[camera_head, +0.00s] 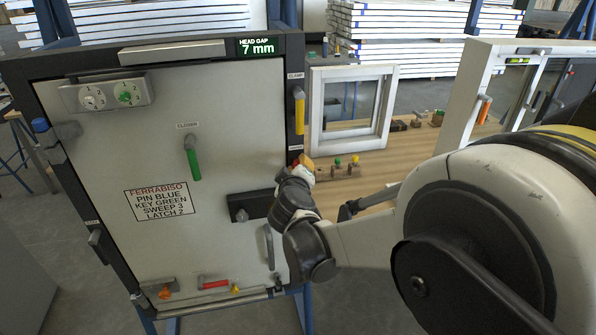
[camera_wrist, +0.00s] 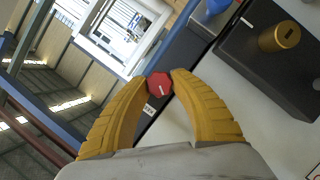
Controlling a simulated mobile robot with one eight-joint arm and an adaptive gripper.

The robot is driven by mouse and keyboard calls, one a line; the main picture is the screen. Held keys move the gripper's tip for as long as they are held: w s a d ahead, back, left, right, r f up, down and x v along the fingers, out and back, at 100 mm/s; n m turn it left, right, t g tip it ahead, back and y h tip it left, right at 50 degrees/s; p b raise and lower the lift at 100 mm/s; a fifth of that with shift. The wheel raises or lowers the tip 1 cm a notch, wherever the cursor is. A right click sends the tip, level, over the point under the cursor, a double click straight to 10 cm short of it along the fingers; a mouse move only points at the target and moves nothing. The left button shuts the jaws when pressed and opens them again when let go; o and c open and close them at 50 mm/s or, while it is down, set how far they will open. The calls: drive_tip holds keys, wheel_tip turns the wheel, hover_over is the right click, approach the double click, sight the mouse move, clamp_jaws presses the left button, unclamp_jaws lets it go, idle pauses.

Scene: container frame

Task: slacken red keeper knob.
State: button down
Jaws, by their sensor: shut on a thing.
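The red keeper knob (camera_wrist: 159,87) is a small faceted red knob with a pale mark on its face, on the dark edge of the frame. My gripper (camera_wrist: 161,81) has its two yellow fingers closed on the knob, one tip on each side. In the head view my gripper (camera_head: 304,166) is at the right post of the dark door frame (camera_head: 292,130), below the yellow clamp handle (camera_head: 299,112). There the wrist and fingers mostly hide the knob. The display (camera_head: 258,47) above the door reads HEAD GAP 7 mm.
The pale door (camera_head: 120,245) carries a green closer handle (camera_head: 193,160), a black lock block (camera_head: 250,205) and a grey pull handle (camera_head: 268,246). A wooden bench (camera_head: 400,155) with a white window frame (camera_head: 350,108) stands right of the post, close behind my arm.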

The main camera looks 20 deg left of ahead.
drive_tip(key=n+t+b, duration=0.1)
drive_tip(key=n+h+b, duration=0.1)
drive_tip(key=n, duration=0.1)
drive_tip(key=shift+f+t, duration=0.2)
drive_tip(key=shift+t, duration=0.2)
drive_tip(key=shift+n+t+b, duration=0.5)
drive_tip(key=shift+n+b, duration=0.45)
drive_tip(key=shift+n, duration=0.45)
drive_tip(key=shift+r, duration=0.1)
drive_tip(key=c, duration=1.1)
unclamp_jaws()
drive_tip(key=shift+o, duration=0.2)
drive_tip(key=s+d, duration=0.2)
drive_tip(key=s, duration=0.9)
drive_tip(key=shift+s+r, duration=0.25)
drive_tip(key=shift+s, duration=0.15)
